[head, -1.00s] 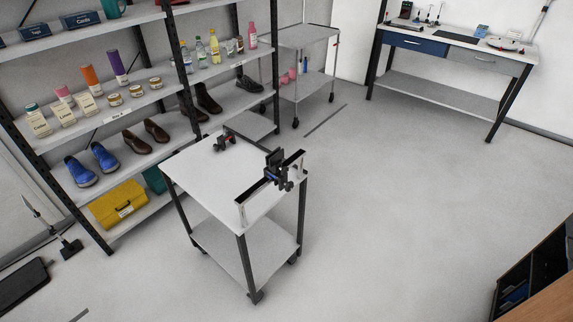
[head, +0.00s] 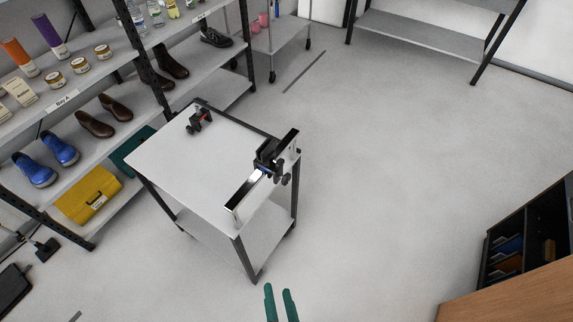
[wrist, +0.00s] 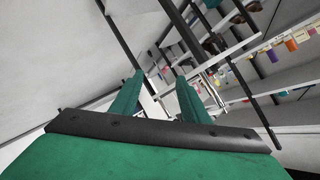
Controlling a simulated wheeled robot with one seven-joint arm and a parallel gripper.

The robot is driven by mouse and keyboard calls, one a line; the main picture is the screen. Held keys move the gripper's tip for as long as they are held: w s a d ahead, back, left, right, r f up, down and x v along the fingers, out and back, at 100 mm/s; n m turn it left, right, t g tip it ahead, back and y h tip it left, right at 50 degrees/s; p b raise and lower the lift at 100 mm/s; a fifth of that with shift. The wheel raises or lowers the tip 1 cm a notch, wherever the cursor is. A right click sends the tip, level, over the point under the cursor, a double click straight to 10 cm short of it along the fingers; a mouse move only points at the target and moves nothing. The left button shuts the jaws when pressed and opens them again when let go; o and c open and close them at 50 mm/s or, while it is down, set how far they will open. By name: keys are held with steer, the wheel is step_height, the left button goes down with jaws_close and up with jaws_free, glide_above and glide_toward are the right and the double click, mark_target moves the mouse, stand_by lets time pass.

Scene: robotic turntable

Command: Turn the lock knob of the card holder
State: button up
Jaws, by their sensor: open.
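A second small black clamp with a red detail (head: 201,120) is at the cart's far edge. No label tells which one is the card holder. My green gripper (head: 282,290) is at the bottom of the head view, apart from the cart, open and empty. In the wrist view its two green fingers (wrist: 157,76) stand apart, with shelving behind them.
Shelving with blue shoes (head: 47,160) and a yellow case (head: 86,195) stands close to the cart's left. The floor right of the cart is clear.

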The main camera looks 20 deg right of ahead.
steer(key=w+d+f+m, duration=0.3)
steer(key=w+m, duration=0.2)
steer(key=m+t+y, duration=0.2)
steer(key=m+y, duration=1)
steer(key=m, duration=0.1)
glide_toward(282, 166)
steer(key=x, duration=0.7)
steer(key=shift+w+a, duration=0.1)
steer(key=shift+w, duration=0.35)
